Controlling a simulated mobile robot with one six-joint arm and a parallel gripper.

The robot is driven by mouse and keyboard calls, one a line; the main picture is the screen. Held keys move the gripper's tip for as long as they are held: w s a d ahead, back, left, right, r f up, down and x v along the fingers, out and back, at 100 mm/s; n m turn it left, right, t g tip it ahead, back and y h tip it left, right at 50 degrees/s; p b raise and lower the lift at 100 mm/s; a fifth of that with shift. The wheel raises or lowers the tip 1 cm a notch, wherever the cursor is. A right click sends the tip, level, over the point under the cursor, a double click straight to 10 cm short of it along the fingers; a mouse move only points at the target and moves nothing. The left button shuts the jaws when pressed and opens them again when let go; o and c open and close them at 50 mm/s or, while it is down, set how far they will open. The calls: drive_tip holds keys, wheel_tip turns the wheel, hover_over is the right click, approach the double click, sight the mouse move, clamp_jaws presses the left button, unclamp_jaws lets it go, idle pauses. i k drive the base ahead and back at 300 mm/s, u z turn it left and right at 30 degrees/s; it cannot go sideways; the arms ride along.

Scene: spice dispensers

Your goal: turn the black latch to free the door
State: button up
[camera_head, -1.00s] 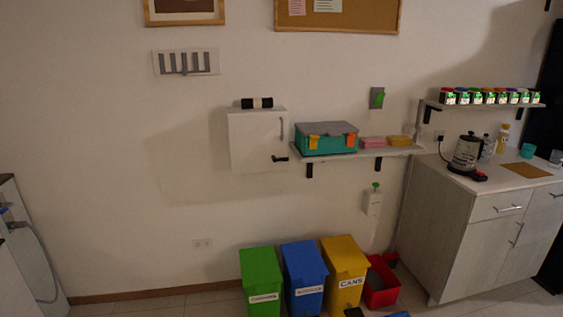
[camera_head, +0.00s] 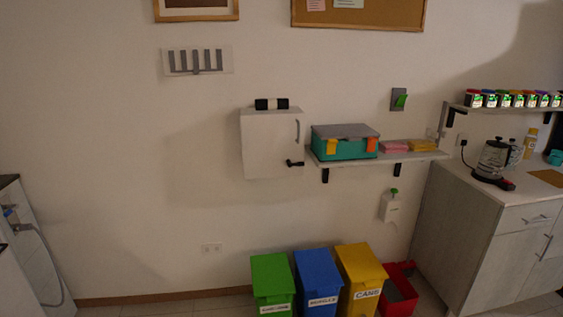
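A small white wall cabinet (camera_head: 268,145) hangs on the wall near the middle of the view. Its door looks closed and carries a grey vertical handle (camera_head: 298,131) near its right edge. The black latch (camera_head: 295,163) sticks out at the lower right of the door, roughly horizontal. My gripper is not in view, so its state and distance from the latch do not show.
A shelf (camera_head: 400,157) with a teal toolbox (camera_head: 345,146) and sponges adjoins the cabinet's right side. Green, blue and yellow bins (camera_head: 318,285) stand on the floor below, beside a red box (camera_head: 398,290). A counter (camera_head: 465,230) stands at right.

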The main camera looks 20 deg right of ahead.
sight(290, 163)
drive_tip(key=u, duration=0.65)
drive_tip(key=i, duration=1.15)
drive_tip(key=u, duration=0.35)
